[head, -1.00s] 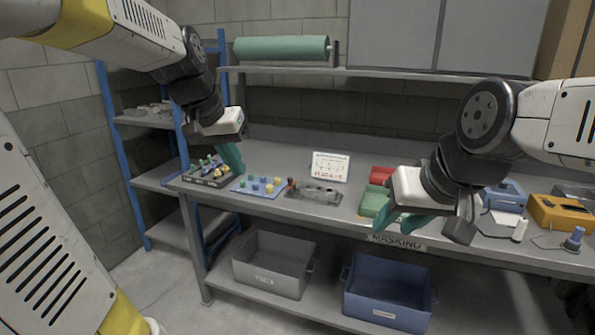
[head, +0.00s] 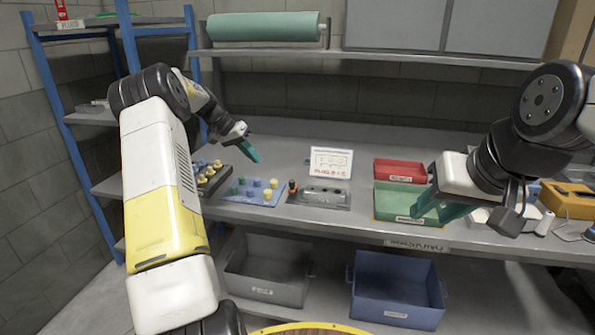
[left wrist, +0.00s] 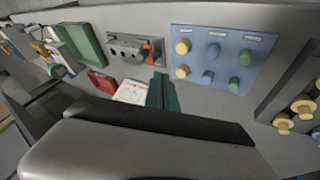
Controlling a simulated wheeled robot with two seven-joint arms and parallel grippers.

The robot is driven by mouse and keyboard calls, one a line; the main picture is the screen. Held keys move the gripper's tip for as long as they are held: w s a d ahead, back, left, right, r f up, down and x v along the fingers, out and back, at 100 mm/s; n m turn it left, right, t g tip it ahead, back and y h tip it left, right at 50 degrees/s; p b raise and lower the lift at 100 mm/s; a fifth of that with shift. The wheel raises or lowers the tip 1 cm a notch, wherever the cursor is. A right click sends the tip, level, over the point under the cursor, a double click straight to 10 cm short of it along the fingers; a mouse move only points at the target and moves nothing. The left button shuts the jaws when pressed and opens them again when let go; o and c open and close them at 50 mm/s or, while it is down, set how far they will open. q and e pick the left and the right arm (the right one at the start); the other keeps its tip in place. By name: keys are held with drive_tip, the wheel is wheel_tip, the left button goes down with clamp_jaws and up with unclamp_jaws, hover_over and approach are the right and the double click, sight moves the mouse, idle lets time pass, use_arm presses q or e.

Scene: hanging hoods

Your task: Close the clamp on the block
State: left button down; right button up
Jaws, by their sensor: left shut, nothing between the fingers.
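The grey metal block (head: 328,198) with holes along it lies on the bench. A small clamp handle (head: 292,186) with an orange-red part stands at its left end; whether the clamp is open is too small to tell. In the left wrist view the block (left wrist: 127,50) is at the upper middle, with the orange-red handle (left wrist: 147,53) at its right end. My left gripper (head: 253,156) is shut and empty, above the bench behind and left of the block. Its teal fingers (left wrist: 163,92) show together in the left wrist view. My right gripper (head: 438,211) is open by the green tray.
A blue board with coloured plugs (head: 250,192) and a dark rack of plugs (head: 212,178) lie left of the block. A white card (head: 331,163) stands behind it. Red (head: 400,171) and green (head: 398,203) trays are to the right. Two bins stand on the lower shelf.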

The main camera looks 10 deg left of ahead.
sight(293, 184)
use_arm(q)
drive_tip(key=shift+w+a+f, duration=0.35)
drive_tip(key=shift+w+f, duration=0.15)
drive_tip(key=shift+w, duration=0.2)
drive_tip(key=x, duration=1)
drive_tip(key=shift+d, duration=0.15)
drive_tip(key=d, duration=0.2)
drive_tip(key=shift+s+d, duration=0.25)
drive_tip(key=shift+s, duration=0.05)
drive_tip(key=shift+s+d, duration=0.1)
drive_tip(key=shift+d, duration=0.6)
